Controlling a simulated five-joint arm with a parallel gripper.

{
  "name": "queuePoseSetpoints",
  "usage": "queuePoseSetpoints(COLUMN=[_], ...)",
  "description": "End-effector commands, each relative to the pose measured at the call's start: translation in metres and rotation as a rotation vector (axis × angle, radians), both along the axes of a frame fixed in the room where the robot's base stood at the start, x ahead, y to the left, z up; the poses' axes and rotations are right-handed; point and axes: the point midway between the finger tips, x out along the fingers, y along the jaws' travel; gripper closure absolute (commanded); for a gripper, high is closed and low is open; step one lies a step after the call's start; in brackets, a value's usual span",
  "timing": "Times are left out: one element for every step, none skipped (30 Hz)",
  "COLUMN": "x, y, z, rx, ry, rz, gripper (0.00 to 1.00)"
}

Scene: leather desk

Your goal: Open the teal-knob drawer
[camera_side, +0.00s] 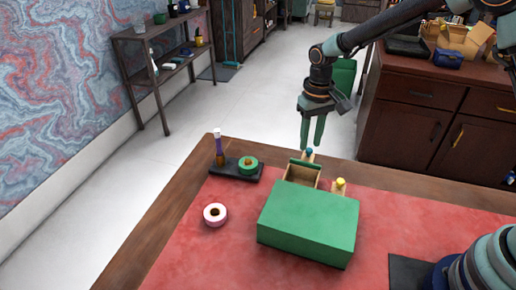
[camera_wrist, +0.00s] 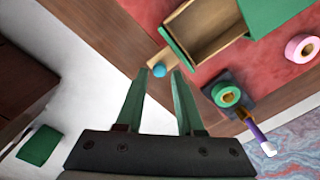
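The green cabinet (camera_side: 308,222) sits on the red mat. Its teal-knob drawer (camera_side: 301,174) stands out from the cabinet, and its empty wooden inside shows; it also shows in the wrist view (camera_wrist: 207,30). The teal knob (camera_side: 309,152) is at its outer end and appears in the wrist view (camera_wrist: 159,70) between my two fingertips. My gripper (camera_side: 311,146) points down just above the knob, fingers apart, also in the wrist view (camera_wrist: 161,73). I cannot tell whether a finger touches the knob. The yellow knob (camera_side: 340,182) is to the right.
A pink tape roll (camera_side: 215,214) lies on the mat left of the cabinet. A dark tray (camera_side: 236,170) holds a green tape roll (camera_side: 248,165) and an upright purple-handled brush (camera_side: 219,148). The desk's wooden edge runs beneath the drawer's outer end.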

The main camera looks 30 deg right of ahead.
Motion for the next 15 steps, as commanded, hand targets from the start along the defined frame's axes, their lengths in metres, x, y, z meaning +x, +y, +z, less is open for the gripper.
queuePoseSetpoints(x=[0.001, 0.001, 0.001, 0.001, 0.001, 0.001, 0.001, 0.001, 0.001, 0.001, 0.001, 0.001, 0.001, 0.001, 0.001], y=[0.000, 0.000, 0.000, 0.000, 0.000, 0.000, 0.000, 0.000, 0.000, 0.000, 0.000, 0.000, 0.000, 0.000, 0.000], z=[0.012, 0.018, 0.027, 0.033, 0.039, 0.048, 0.054, 0.059, 0.066, 0.071, 0.076, 0.081, 0.085, 0.088, 0.091], rx=[0.001, 0.001, 0.001, 0.001, 0.001, 0.001, 0.001, 0.001, 0.001, 0.001, 0.001, 0.001, 0.001, 0.001, 0.001], ry=[-0.006, -0.006, -0.006, -0.006, -0.006, -0.006, -0.007, -0.006, -0.006, -0.005, -0.006, -0.005, -0.005, -0.003, -0.004], rz=[0.000, 0.000, 0.000, 0.000, 0.000, 0.000, 0.000, 0.000, 0.000, 0.000, 0.000, 0.000, 0.000, 0.000, 0.000], gripper=[0.63, 0.63, 0.63, 0.63, 0.63, 0.63, 0.63, 0.63, 0.63, 0.63, 0.63, 0.63, 0.63, 0.63, 0.63])
